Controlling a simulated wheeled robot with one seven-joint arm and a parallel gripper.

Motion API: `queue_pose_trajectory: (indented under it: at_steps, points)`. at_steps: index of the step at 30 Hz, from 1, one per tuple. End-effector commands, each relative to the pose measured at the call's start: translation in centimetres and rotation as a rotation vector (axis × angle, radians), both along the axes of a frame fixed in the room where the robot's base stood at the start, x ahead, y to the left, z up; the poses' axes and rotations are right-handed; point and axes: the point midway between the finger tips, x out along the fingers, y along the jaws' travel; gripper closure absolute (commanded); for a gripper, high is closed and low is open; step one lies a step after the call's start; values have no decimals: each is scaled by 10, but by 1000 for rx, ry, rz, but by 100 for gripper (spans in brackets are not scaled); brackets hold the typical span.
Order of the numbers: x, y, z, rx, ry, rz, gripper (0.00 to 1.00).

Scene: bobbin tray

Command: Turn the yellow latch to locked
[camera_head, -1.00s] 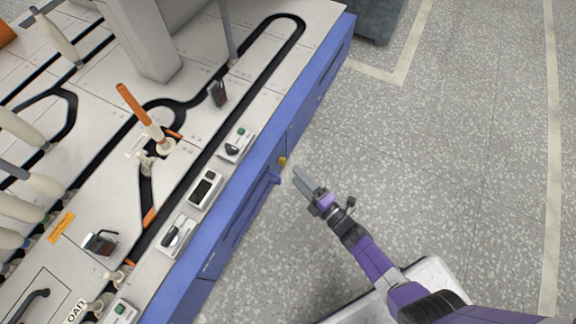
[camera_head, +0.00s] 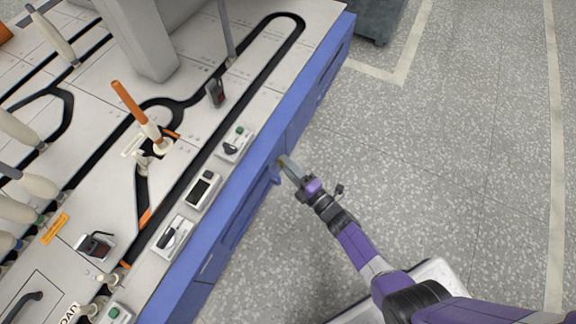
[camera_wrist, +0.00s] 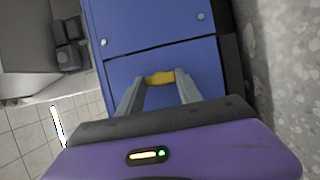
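The yellow latch (camera_wrist: 159,78) is on the blue cabinet front in the wrist view, a short bar lying roughly crosswise near a panel seam. In the head view only a small bit of the latch (camera_head: 281,159) shows on the blue side of the machine, by my fingertips. My gripper (camera_wrist: 160,76) is open, with one finger on either side of the latch. I cannot tell whether the fingers touch it. In the head view my gripper (camera_head: 288,168) reaches to the blue side from the right.
Control boxes (camera_head: 203,190) line the machine top's edge. Bobbins stand on the left. Speckled floor (camera_head: 450,150) to the right is clear.

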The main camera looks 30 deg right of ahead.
Motion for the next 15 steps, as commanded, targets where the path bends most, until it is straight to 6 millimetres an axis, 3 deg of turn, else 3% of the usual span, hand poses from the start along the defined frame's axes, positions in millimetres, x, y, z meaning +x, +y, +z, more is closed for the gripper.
queue_pose_trajectory:
  at_steps: [2,15]
  points:
    - [0,0,0,0,1,0,99]
    - [-1,0,2,89,68,1,99]
